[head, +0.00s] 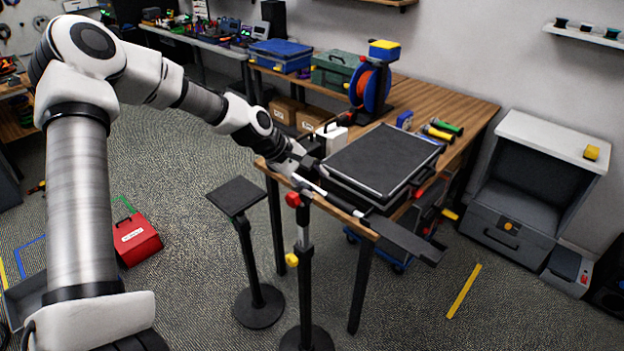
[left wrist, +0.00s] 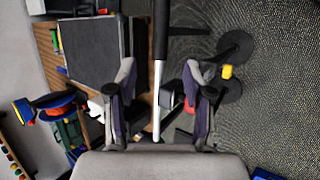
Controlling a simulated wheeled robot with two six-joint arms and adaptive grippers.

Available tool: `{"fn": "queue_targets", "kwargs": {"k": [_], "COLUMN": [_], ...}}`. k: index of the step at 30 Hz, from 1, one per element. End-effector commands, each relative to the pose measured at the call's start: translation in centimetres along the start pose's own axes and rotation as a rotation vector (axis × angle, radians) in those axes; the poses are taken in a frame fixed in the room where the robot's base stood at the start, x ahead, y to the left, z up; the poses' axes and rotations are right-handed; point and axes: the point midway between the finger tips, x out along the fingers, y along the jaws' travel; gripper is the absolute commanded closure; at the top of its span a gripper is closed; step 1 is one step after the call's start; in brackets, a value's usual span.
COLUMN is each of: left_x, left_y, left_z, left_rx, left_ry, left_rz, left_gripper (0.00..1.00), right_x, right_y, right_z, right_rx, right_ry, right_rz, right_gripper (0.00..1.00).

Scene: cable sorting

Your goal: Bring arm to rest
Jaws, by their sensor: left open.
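My left arm comes in from the left in the head view and reaches to the near edge of the wooden table. My left gripper (head: 308,168) is at the table's near left corner, beside a closed black case (head: 382,160). In the left wrist view the gripper (left wrist: 159,72) has its two fingers apart. A thin silver rod with a black end (left wrist: 157,95) shows between the fingers. I cannot tell its exact distance from them. The black case also shows in the left wrist view (left wrist: 92,50), left of the fingers. My right gripper is not in view.
Two black stands, one with a flat square top (head: 237,195) and one with a red knob (head: 292,199), stand before the wooden table (head: 470,105). A cable reel (head: 372,88) and toolboxes stand at the back. A red box (head: 135,240) is on the floor. Carpet at lower right is mostly clear.

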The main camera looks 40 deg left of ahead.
Motion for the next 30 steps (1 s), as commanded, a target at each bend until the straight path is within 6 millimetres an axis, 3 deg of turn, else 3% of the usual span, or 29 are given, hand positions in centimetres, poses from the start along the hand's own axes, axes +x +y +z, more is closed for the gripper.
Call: {"fn": "queue_targets", "kwargs": {"k": [15,19,23,27,30], "left_x": [0.0,1.7,7.3,13.4,16.4], "left_y": [0.0,-1.9,-8.3,-19.1,-27.1], "left_z": [0.0,-0.4,0.3,4.1,7.1], "left_rx": [0.001,-0.006,0.036,0.112,0.222], "left_ry": [0.001,0.001,0.012,-0.015,-0.043], "left_rz": [-0.001,-0.042,-0.232,-0.5,-0.649], "left_gripper": [0.48,0.48,0.48,0.48,0.48], "right_x": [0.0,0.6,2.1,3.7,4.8], "right_y": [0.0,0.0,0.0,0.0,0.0], "right_z": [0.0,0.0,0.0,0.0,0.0], "right_rx": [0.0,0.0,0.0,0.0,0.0], "right_ry": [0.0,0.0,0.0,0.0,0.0], "right_rz": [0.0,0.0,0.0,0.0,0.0], "right_gripper": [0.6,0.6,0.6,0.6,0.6]}}
